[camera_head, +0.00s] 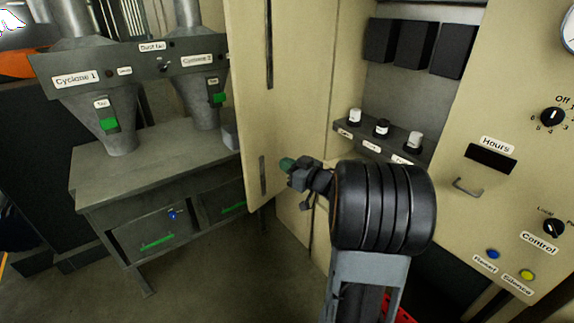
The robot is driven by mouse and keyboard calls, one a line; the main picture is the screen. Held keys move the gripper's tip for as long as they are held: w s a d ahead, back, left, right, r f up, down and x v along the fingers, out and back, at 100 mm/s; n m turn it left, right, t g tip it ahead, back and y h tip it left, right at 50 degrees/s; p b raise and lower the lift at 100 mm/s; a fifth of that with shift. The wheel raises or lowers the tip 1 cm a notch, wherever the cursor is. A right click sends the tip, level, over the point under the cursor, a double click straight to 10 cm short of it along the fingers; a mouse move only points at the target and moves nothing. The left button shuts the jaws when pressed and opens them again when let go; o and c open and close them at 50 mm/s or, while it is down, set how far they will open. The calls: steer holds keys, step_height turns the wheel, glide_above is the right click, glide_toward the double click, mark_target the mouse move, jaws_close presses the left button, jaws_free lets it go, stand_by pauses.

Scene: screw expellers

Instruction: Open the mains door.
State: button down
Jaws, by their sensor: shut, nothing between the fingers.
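The mains door (283,80), a tall beige panel, stands swung open from the cabinet, with dark vertical slots in its face. My arm hides the lower part of the cabinet opening.
A beige control panel (500,125) with knobs, buttons and a small pull handle (467,187) stands at the right. At the left, two grey cyclones (108,118) stand on a grey bench (150,165) with green-handled drawers. Floor shows between bench and cabinet.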

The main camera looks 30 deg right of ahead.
mark_target(256, 150)
steer(key=p+x, duration=0.1)
steer(key=x, duration=0.9)
steer(key=shift+w+a+p, duration=0.15)
steer(key=shift+w+p, duration=0.15)
steer(key=shift+w, duration=0.05)
